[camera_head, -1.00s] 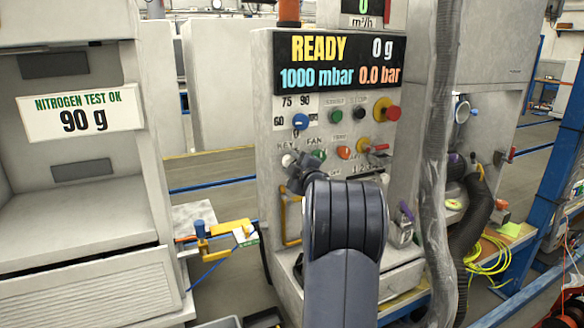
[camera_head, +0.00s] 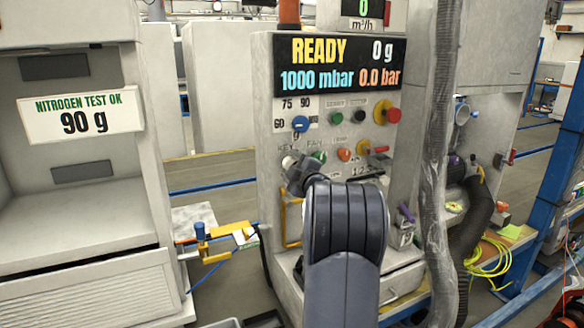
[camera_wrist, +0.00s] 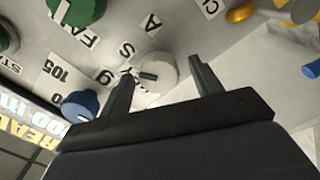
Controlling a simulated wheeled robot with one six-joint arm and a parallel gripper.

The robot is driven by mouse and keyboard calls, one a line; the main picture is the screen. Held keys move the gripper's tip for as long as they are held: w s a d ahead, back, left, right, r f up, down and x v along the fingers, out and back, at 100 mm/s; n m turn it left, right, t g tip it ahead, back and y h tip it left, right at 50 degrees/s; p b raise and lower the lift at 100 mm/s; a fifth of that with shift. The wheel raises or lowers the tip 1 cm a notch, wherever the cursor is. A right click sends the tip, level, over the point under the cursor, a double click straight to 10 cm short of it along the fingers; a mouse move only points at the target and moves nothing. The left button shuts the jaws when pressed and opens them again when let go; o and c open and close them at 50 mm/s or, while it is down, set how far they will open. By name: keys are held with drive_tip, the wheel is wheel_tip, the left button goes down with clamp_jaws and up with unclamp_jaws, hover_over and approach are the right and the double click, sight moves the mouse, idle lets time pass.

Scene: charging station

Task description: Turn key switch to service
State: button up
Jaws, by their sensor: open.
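The key switch (camera_wrist: 160,70) is a pale round knob with a small dark piece at its centre, set in the grey control panel. In the wrist view it lies between my two finger ends. Printed letters stand around it. My gripper (camera_wrist: 162,74) is open, with one finger on each side of the switch; I cannot tell if either finger touches it. In the head view my gripper (camera_head: 297,170) is at the left of the panel, under the KEY label, and mostly hides the switch.
The green FAN knob (camera_wrist: 82,9) and blue selector knob (camera_wrist: 80,105) are close by. The panel also carries a red mushroom button (camera_head: 393,115) and a READY display (camera_head: 340,63). A yellow-and-blue fitting (camera_head: 222,233) projects at left. A grey hose (camera_head: 438,150) hangs at right.

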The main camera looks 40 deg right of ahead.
drive_tip(key=b+v, duration=0.1)
drive_tip(key=v, duration=0.9)
drive_tip(key=shift+s, duration=0.35)
drive_tip(key=shift+w, duration=0.1)
drive_tip(key=p+x, duration=0.1)
drive_tip(key=x, duration=0.9)
drive_tip(key=shift+w, duration=0.35)
